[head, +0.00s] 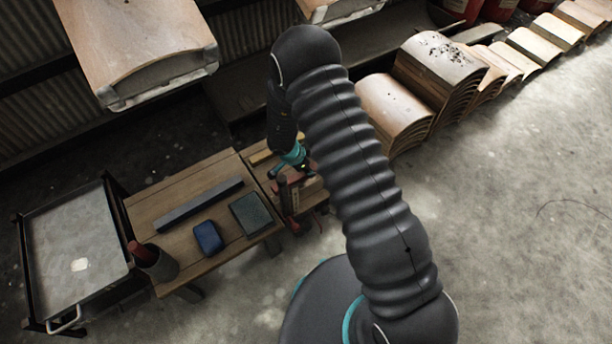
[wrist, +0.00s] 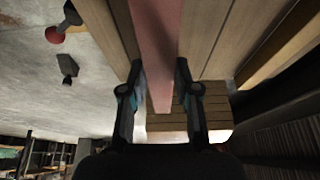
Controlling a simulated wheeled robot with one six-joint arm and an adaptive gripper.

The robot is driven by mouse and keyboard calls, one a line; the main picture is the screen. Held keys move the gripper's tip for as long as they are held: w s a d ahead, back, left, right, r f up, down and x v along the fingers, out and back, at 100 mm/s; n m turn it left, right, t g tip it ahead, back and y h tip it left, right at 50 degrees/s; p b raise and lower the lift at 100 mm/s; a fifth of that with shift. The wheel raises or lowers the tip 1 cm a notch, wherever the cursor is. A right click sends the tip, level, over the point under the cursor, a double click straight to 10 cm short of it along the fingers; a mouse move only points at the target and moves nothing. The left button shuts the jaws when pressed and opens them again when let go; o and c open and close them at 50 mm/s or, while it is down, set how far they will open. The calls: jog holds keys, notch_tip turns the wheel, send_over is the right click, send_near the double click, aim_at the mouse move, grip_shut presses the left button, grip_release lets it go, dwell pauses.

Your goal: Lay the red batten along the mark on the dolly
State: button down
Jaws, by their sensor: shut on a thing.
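My gripper (head: 292,157) is low over the right end of the wooden bench, partly behind my arm in the head view. In the wrist view my gripper (wrist: 157,90) is shut on the red batten (wrist: 155,40), a long flat pinkish-red strip running between the fingers. Wooden boards lie on both sides of it; I cannot tell whether it still touches them. The batten is hard to make out in the head view. A low grey-topped cart (head: 75,225), which looks like the dolly, stands at the left. It has a pale patch; no clear line mark shows.
The wooden bench (head: 140,205) holds a dark bar (head: 198,204), a blue case (head: 208,237), a grey-green box (head: 250,214) and a cup (head: 157,264) with a red item. Curved wooden panels (head: 395,105) line the back right. A curved panel (head: 135,45) hangs above left. Front right floor is clear.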

aim_at(306, 175)
jog(key=shift+a+f+b, duration=0.15)
jog(key=shift+f+b, duration=0.4)
jog(key=shift+f, duration=1.55)
jog(key=c, duration=0.8)
grip_release()
jog(key=shift+f, duration=0.1)
jog(key=shift+c, duration=0.2)
